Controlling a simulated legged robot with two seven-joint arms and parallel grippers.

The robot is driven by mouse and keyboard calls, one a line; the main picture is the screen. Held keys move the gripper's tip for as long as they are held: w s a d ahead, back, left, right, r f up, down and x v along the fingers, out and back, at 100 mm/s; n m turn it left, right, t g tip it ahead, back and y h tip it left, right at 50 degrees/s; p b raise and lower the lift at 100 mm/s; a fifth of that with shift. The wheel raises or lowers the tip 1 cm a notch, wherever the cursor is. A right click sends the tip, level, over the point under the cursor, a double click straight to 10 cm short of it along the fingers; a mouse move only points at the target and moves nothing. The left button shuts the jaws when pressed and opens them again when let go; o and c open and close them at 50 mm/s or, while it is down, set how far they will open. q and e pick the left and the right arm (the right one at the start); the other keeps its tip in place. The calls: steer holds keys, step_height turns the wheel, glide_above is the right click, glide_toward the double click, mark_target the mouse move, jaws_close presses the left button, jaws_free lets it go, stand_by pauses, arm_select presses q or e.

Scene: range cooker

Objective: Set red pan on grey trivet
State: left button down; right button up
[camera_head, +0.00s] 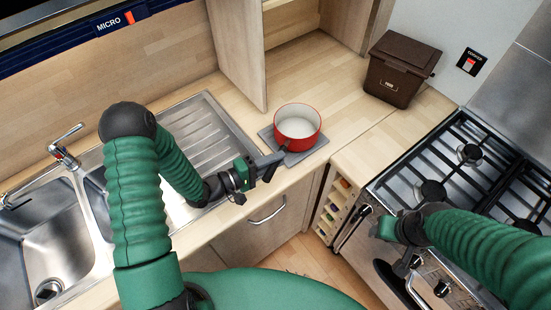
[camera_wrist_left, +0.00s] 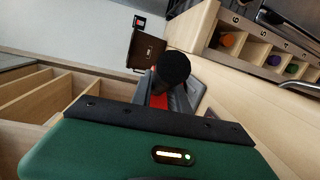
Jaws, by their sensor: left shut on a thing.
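The red pan (camera_head: 297,128) with a pale inside is upright over the grey trivet (camera_head: 312,153) on the wooden counter. The trivet's edges show around the pan's base; I cannot tell whether they touch. My left gripper (camera_head: 273,163) is shut on the pan's dark handle (camera_head: 284,149), at the pan's front left. In the left wrist view the handle's round end (camera_wrist_left: 172,66) hides most of the pan; a red strip of it and part of the trivet (camera_wrist_left: 182,100) show. My right gripper (camera_head: 387,229) is by the cooker's front; its jaws are unclear.
A brown bin (camera_head: 402,68) stands behind the pan to the right. A wooden panel (camera_head: 238,50) rises behind to the left. The sink (camera_head: 50,235) is at the left, the gas cooker (camera_head: 460,165) at the right. The counter right of the pan is clear.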

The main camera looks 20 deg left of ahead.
arm_select(q)
steer(key=shift+a+f, duration=0.25)
steer(key=shift+f, duration=0.05)
steer(key=shift+a+f, duration=0.15)
steer(key=shift+a, duration=0.25)
arm_select(e)
steer(key=shift+a, duration=0.7)
arm_select(q)
steer(key=c, duration=1.2)
jaws_free()
steer(key=shift+d, duration=0.2)
arm_select(e)
steer(key=shift+d, duration=0.2)
arm_select(q)
steer(key=shift+s+a+f, duration=0.1)
arm_select(e)
steer(key=shift+a, duration=0.1)
